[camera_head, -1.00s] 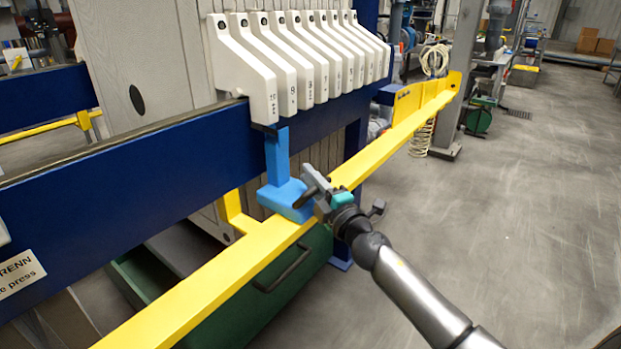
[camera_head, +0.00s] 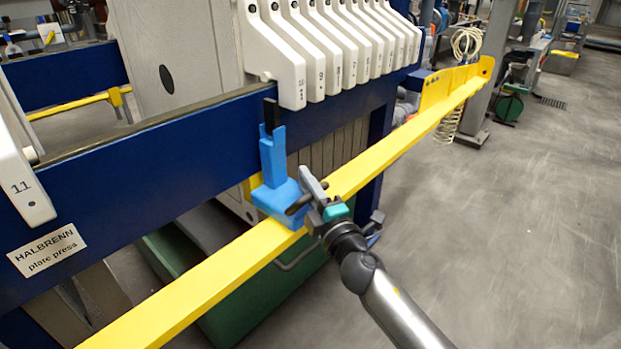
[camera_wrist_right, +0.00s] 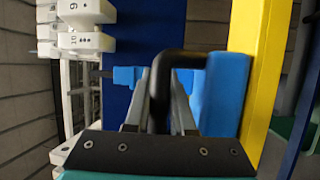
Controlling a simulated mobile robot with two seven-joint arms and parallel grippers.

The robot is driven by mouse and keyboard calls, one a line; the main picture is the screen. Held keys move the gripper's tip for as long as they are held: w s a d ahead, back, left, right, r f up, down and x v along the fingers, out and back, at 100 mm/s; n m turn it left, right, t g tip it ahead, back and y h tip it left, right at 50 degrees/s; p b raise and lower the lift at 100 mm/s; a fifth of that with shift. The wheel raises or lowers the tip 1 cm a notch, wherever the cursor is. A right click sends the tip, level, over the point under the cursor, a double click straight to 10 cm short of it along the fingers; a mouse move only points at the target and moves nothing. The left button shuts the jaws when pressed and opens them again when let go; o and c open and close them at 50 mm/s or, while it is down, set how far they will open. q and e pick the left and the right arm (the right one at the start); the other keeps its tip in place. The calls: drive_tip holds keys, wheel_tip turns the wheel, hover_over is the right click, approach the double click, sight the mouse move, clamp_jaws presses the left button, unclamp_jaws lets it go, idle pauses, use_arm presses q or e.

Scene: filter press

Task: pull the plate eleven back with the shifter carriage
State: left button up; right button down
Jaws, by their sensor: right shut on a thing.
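Plate eleven's white handle (camera_head: 27,185), marked 11, hangs over the blue beam at the left edge of the head view. The blue shifter carriage (camera_head: 275,199) sits on the yellow rail, with an upright post and a dark tip in front of the blue beam. It is just left of the plate ten handle (camera_head: 287,70) and well right of plate eleven. My right gripper (camera_head: 312,195) is shut on the carriage's dark handle. In the right wrist view the black handle (camera_wrist_right: 165,62) runs between the fingers, beside the blue carriage block (camera_wrist_right: 224,90). My left gripper is not in view.
The yellow rail (camera_head: 395,145) runs along the blue beam (camera_head: 140,170) to a yellow end bracket (camera_head: 465,80). A row of white plate handles stands right of the carriage. A green bin (camera_head: 240,305) is below the rail.

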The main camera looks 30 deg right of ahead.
drive_tip(key=c, duration=0.8)
unclamp_jaws()
drive_tip(key=shift+o, duration=0.2)
drive_tip(key=shift+s+f, duration=0.15)
drive_tip(key=shift+s, duration=0.35)
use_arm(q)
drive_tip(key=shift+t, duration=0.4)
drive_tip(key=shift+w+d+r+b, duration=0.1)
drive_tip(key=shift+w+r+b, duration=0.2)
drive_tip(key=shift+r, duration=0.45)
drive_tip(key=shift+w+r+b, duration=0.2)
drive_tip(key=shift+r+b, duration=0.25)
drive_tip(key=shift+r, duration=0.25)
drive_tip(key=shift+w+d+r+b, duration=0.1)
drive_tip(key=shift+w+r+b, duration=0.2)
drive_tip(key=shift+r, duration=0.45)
use_arm(e)
drive_tip(key=s+f, duration=0.2)
drive_tip(key=s, duration=1.2)
drive_tip(key=shift+f, duration=0.1)
